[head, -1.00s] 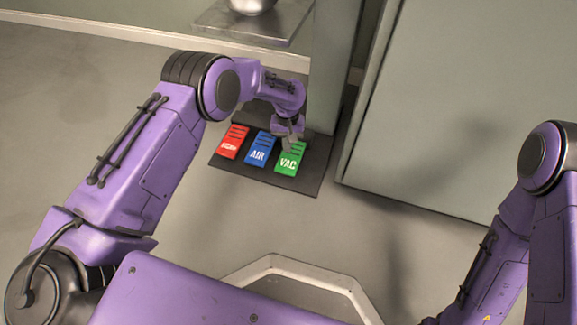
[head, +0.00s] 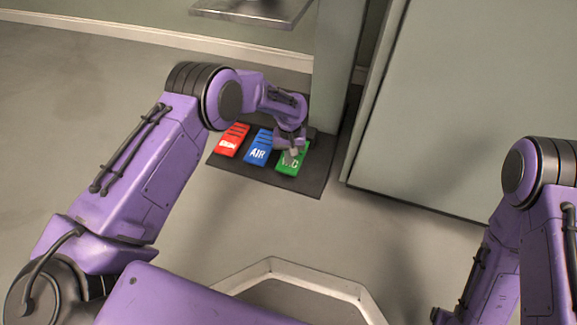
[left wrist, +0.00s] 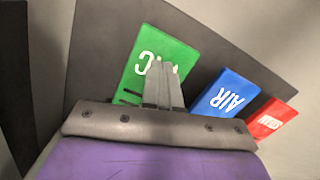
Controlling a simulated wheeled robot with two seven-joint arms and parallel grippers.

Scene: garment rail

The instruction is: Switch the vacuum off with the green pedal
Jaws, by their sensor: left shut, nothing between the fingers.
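The green pedal (head: 294,160), marked VAC, is the rightmost of a row on a dark mat on the floor in the head view. My left gripper (head: 293,151) is shut and empty, with its fingertips over the green pedal, covering part of its lettering. In the left wrist view the shut fingers (left wrist: 163,86) lie across the green pedal (left wrist: 150,58). I cannot tell whether they touch it. My right gripper is not in view; only the right arm shows at the right edge.
The blue AIR pedal (head: 258,148) and the red pedal (head: 232,140) stand to the left of the green one on the dark mat (head: 309,187). A grey post (head: 335,65) rises behind, and a large pale panel (head: 470,100) stands to the right. A metal shelf (head: 255,10) hangs above.

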